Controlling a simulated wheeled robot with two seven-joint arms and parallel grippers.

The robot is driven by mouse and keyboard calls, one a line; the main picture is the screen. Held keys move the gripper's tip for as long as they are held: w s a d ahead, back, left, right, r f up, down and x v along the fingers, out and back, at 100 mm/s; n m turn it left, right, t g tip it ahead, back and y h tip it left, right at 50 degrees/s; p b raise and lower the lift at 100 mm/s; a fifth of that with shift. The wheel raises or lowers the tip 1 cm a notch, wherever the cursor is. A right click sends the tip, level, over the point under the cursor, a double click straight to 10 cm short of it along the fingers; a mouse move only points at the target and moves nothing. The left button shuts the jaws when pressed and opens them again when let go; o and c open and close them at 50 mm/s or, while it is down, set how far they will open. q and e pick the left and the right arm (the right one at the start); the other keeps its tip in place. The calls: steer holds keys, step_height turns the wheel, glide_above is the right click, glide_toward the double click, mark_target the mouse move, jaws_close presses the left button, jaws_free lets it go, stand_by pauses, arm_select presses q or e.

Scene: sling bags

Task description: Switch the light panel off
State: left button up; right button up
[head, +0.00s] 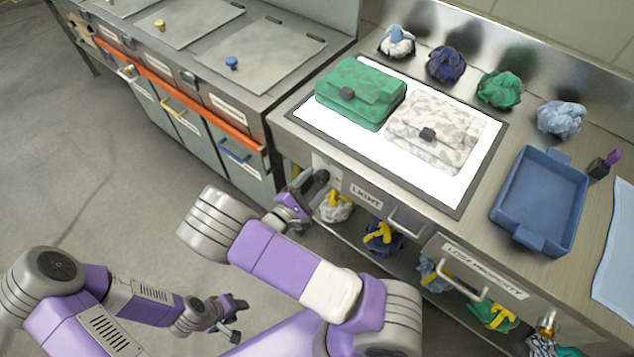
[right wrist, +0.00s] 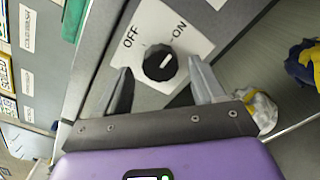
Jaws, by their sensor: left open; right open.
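The light panel (head: 300,116) on the counter glows bright white inside a dark frame. In the right wrist view, its round black knob (right wrist: 160,62) sits on a white plate marked OFF and ON. The knob's white mark appears to point toward ON. My right gripper (head: 312,184) is at the counter's front by the LIGHT label (head: 366,197). Its fingers (right wrist: 160,78) are open, one on each side of the knob; contact is unclear. In the head view the gripper hides the knob. My left gripper (head: 236,316) is open and empty, low over the floor.
A green bag (head: 360,92) and a grey-white camouflage bag (head: 437,130) lie on the panel. A blue tray (head: 540,198) stands to the right, several crumpled cloths behind. Drawer handles (head: 405,225) project from the counter's front. Lidded bins (head: 255,62) stand left.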

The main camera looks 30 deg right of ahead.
steer(key=shift+x, duration=0.85)
steer(key=c, duration=1.1)
steer(key=shift+o, duration=0.2)
